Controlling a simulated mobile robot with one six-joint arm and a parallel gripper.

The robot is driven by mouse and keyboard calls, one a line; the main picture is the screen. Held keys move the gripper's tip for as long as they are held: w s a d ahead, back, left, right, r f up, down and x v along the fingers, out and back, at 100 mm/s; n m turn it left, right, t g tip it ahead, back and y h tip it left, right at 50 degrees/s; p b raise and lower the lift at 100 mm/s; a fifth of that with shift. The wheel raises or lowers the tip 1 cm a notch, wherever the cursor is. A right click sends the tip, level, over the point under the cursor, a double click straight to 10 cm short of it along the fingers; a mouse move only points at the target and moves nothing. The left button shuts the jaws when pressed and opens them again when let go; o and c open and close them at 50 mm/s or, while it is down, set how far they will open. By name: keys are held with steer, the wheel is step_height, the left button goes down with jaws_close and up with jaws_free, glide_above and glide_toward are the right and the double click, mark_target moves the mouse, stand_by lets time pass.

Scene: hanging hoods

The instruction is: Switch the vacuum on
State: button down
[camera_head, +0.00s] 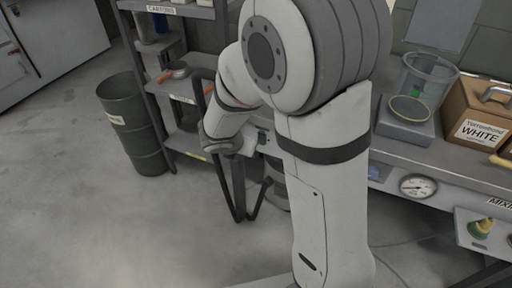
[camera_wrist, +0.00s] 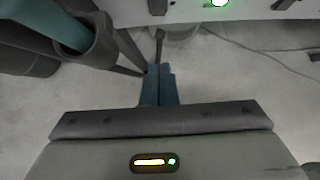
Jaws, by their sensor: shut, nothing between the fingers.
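My gripper (camera_wrist: 159,84) shows in the wrist view as two teal fingers pressed together, with nothing between them. A pale panel edge (camera_wrist: 180,13) runs along the top of that view, ahead of the fingers and apart from them in the picture. A glowing green round spot (camera_wrist: 219,2) on it is cut off by the top edge. I cannot tell which part switches the vacuum. My fingers are not discernible there.
The bench (camera_head: 440,165) carries a clear container (camera_head: 428,73), a scale-like box (camera_head: 405,125) and a carton marked WHITE (camera_head: 481,112). A shelf rack (camera_head: 172,55) and dark drum (camera_head: 134,123) stand left. Left floor is clear.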

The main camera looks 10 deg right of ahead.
mark_target(261, 142)
steer(key=shift+w+d+r+b+x, duration=0.3)
steer(key=shift+b+x, duration=0.3)
steer(key=shift+x, duration=1.55)
steer(key=shift+w+d+r+b+x, duration=0.2)
steer(key=shift+w+r+b+x, duration=0.25)
steer(key=shift+x, duration=1.65)
steer(key=shift+w+d+r+b+x, duration=0.25)
steer(key=shift+b+x, duration=0.45)
steer(key=shift+x, duration=1.45)
steer(key=shift+f, duration=0.1)
steer(key=shift+d+f+b, duration=0.15)
steer(key=shift+d+b, duration=0.1)
steer(key=shift+b, duration=0.2)
steer(key=shift+a, duration=0.25)
steer(key=shift+r+p, duration=0.95)
steer(key=shift+r, duration=0.05)
